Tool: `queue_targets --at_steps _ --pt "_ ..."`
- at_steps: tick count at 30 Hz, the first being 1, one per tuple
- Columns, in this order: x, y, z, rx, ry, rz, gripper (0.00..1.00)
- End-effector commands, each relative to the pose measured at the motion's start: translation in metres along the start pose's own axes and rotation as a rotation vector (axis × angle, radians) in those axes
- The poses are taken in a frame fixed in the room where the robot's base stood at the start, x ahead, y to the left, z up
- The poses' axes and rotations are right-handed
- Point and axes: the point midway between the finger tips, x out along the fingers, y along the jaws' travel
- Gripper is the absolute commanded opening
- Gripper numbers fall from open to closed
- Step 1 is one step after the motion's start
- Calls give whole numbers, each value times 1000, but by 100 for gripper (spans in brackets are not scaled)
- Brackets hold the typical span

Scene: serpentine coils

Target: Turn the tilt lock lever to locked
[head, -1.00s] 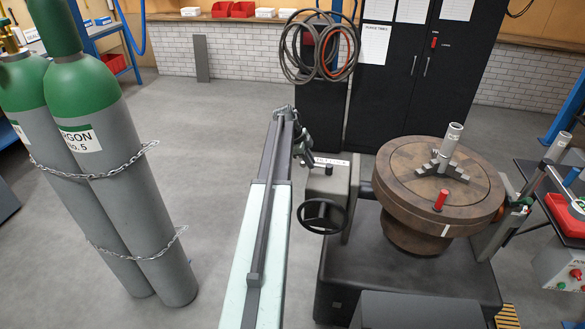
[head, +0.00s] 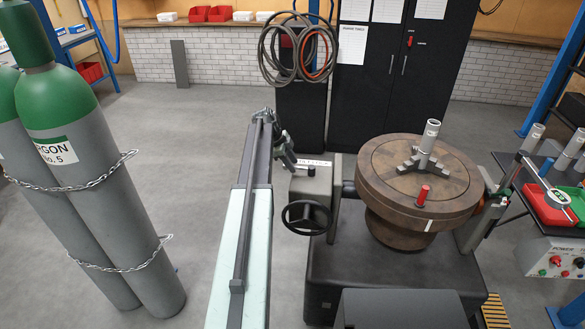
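The grey positioner gearbox (head: 318,190) stands just right of my arm, with a white label (head: 314,163) too small to read. A small dark knob (head: 311,171) sits beside the label; it may be the end of the tilt lock lever, but the lever's shape and setting cannot be made out. My gripper (head: 288,158) hangs from the far end of my arm, just left of the label and knob. A small gap seems to lie between them, but contact cannot be ruled out. The fingers are too small and dark to tell open from shut.
A black handwheel (head: 306,217) sits on the gearbox front. The round brown turntable (head: 385,175), with a red peg (head: 422,195), is to the right. Chained gas cylinders (head: 95,200) stand at left. A black cabinet (head: 400,80) is behind. Floor between cylinders and arm is clear.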

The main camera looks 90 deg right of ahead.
Motion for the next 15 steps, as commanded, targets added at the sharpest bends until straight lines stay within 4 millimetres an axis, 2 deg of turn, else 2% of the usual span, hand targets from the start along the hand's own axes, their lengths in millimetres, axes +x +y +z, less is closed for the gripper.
queue_targets --at_steps 5,15 --pt "-15 -1 -2 0 0 1 34" --pt "-77 -1 -1 -1 0 0 34"
